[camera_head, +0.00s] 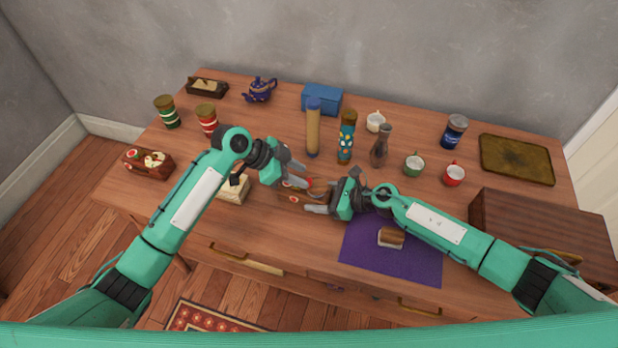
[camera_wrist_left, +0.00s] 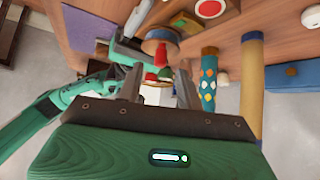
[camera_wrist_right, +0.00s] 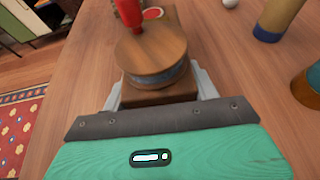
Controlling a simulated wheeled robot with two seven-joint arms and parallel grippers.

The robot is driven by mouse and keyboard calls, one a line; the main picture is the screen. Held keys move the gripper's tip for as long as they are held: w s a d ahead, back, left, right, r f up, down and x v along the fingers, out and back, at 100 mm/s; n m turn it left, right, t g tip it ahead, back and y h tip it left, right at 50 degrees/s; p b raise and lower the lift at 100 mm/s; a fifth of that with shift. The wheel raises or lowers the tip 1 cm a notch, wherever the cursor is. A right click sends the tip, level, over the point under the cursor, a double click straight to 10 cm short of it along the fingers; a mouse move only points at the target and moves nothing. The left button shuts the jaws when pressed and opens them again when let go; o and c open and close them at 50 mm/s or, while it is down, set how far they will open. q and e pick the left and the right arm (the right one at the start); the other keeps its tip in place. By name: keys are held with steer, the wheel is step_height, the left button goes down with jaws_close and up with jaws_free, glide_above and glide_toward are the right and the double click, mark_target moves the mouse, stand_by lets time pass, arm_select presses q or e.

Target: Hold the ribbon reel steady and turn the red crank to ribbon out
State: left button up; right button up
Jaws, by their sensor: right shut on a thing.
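The ribbon reel (camera_head: 319,190) is a round wooden drum on a wooden base, small and partly hidden between my grippers in the head view. In the right wrist view the drum (camera_wrist_right: 152,55) shows clearly, with a blue-grey band under its top and the red crank (camera_wrist_right: 130,12) standing on it. My right gripper (camera_wrist_right: 160,88) is shut on the reel's base, one finger on each side. My left gripper (camera_head: 302,175) is open and empty just behind the reel. In the left wrist view the red crank (camera_wrist_left: 164,52) shows beyond the parted fingers, apart from them.
A blue patterned cylinder (camera_head: 346,140), a tan roll (camera_head: 313,130) and a grey vase (camera_head: 380,148) stand behind the grippers. A cream block (camera_head: 235,190) is beside my left arm. A purple mat (camera_head: 365,255) lies at the front, and a wooden box (camera_head: 530,230) stands at right.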

mark_target(308, 179)
arm_select(q)
steer(key=shift+x, duration=2.1)
jaws_close()
